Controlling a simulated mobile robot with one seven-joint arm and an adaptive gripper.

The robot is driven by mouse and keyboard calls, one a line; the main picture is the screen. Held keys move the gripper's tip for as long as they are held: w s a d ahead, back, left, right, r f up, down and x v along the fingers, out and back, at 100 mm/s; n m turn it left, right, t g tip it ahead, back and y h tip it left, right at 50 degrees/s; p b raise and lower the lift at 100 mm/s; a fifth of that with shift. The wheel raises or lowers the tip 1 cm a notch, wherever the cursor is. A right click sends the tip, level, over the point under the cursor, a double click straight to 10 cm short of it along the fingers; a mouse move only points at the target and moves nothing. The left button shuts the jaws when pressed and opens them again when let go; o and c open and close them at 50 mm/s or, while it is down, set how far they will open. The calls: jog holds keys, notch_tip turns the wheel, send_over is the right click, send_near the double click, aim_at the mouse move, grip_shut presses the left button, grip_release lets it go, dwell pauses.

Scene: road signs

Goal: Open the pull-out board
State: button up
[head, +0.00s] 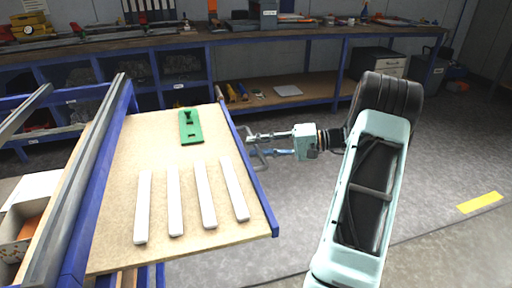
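The pull-out board (160,200) is a light wooden panel with a blue edge strip (256,188) on its right side. It stands out to the right of the blue and grey frame. A grey handle (256,161) shows at the outer side of the blue strip. My gripper (258,144) reaches in from the right, with its fingers pointing left at the handle and the board's edge. The fingers overlap the handle in the picture. I cannot tell whether they hold it or are only beside it.
A green part (190,127) and several white bars (207,195) lie on the board. A frame with blue and grey rails (85,180) stands at the left. A long blue workbench (200,38) runs along the back.

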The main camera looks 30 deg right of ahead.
jog(key=v, duration=1.1)
jog(key=shift+d, duration=0.25)
jog(key=shift+s, duration=0.15)
